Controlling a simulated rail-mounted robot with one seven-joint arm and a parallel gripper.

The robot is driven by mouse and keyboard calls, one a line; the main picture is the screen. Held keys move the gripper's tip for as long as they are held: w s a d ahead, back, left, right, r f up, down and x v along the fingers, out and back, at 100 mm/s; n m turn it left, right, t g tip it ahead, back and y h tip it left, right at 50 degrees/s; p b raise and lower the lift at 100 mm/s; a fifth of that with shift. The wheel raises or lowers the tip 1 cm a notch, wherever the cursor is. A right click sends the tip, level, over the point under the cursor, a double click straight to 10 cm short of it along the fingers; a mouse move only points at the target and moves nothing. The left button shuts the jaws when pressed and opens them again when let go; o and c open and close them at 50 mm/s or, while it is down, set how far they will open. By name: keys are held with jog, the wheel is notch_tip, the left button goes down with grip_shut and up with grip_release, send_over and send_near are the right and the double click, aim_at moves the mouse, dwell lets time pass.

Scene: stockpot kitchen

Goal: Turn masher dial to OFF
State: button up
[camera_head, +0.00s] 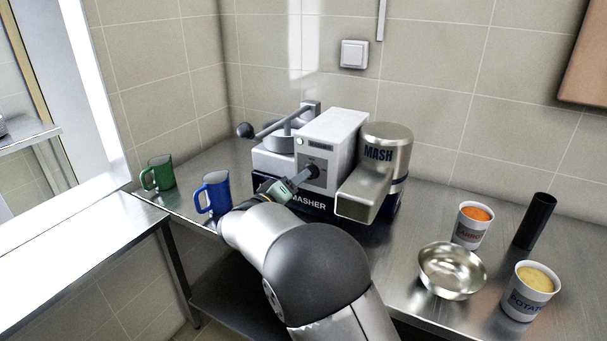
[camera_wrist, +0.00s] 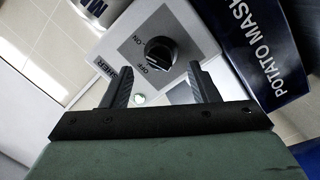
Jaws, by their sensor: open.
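The masher (camera_head: 336,150) is a grey and dark blue machine standing on the steel counter against the tiled wall. Its black dial (camera_wrist: 160,53) sits on a light panel in the wrist view, with ON and OFF printed beside it. A pale mark on the dial is hard to read, so I cannot tell its setting. My gripper (camera_wrist: 163,88) is open, its two black fingers pointing at the panel, one to each side just short of the dial.
A blue mug (camera_head: 214,193) and a green mug (camera_head: 158,174) stand left of the masher. A metal spout (camera_head: 362,192) juts out right of the panel. A steel bowl (camera_head: 452,270), carrot cup (camera_head: 473,226), potato cup (camera_head: 529,292) and black cylinder (camera_head: 536,222) stand at right.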

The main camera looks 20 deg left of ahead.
jog(key=shift+x, duration=1.9)
jog(key=c, duration=0.9)
jog(key=shift+c, duration=0.2)
jog(key=shift+f+n, duration=0.15)
jog(key=shift+n, duration=0.15)
jog(key=n+b, duration=0.3)
jog(key=n, duration=0.4)
jog(key=n+t+b, duration=0.1)
jog(key=n+b, duration=0.3)
jog(key=n, duration=0.2)
jog(key=shift+s+f+n+y, duration=0.1)
jog(key=shift+n+y, duration=0.2)
jog(key=shift+n, duration=0.1)
jog(key=shift+d+n, duration=0.1)
jog(key=shift+n, duration=0.2)
